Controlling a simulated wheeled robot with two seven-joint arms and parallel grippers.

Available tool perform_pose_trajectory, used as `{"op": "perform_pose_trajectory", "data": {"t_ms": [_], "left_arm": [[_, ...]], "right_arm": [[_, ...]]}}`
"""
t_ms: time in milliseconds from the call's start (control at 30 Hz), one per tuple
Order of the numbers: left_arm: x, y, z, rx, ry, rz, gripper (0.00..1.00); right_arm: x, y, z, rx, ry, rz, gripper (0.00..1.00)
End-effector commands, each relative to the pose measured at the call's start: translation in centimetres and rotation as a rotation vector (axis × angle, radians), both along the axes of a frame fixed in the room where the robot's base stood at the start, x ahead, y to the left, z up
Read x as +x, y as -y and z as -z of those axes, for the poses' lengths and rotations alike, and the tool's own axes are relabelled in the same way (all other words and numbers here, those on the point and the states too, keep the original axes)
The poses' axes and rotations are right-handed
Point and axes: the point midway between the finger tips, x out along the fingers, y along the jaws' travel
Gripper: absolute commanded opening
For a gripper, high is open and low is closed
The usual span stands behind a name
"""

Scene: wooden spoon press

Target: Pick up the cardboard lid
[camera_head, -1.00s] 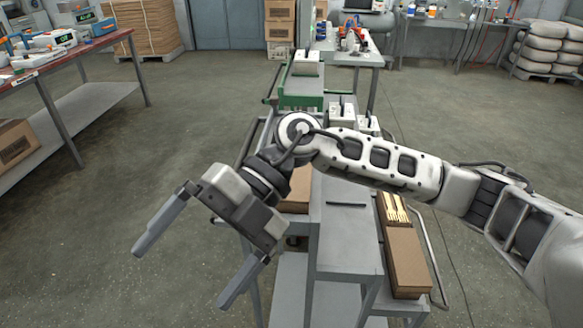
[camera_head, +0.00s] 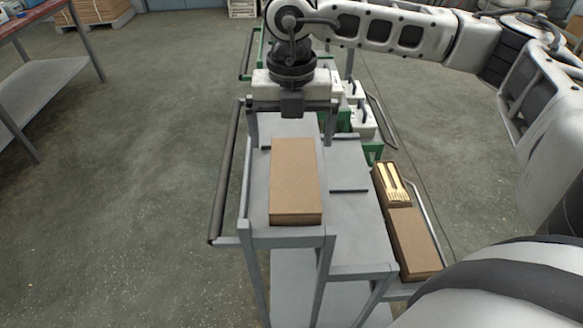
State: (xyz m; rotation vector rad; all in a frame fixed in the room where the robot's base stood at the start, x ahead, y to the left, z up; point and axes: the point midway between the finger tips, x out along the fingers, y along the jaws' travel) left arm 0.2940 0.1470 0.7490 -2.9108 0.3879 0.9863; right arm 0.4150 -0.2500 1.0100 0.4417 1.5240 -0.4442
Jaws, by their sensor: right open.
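A flat brown cardboard piece (camera_head: 296,185), which looks like the lid, lies on the left part of the grey cart top. My right gripper (camera_head: 291,138) is open and empty at its far end. One finger shows on each side of the cardboard's far edge, and the gap is wider than the cardboard. I cannot tell how high the fingers are above the cart. My left gripper is not in view.
On the cart's lower right side sit a cardboard box with wooden spoons (camera_head: 391,184) and a brown cardboard piece (camera_head: 413,243). White-and-green equipment (camera_head: 360,120) stands behind. A dark handle rail (camera_head: 225,170) runs along the left.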

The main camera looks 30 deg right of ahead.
Motion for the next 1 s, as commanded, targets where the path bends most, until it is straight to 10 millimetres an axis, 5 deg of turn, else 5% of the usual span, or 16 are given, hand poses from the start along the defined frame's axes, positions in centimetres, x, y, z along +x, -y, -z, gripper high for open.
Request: {"op": "perform_pose_trajectory", "data": {"t_ms": [200, 433, 700, 1000], "left_arm": [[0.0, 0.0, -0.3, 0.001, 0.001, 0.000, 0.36], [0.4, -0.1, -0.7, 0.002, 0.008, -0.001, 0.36], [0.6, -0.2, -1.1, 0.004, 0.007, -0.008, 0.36], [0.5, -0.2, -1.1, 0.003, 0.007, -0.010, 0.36]], "right_arm": [[0.0, 0.0, 3.6, 0.000, -0.002, -0.002, 1.00], [-0.1, 0.1, 5.1, 0.001, -0.001, -0.002, 1.00], [-0.3, 0.4, 9.0, 0.001, -0.002, -0.001, 1.00], [-0.3, 0.4, 9.7, 0.002, 0.000, -0.002, 1.00]]}}
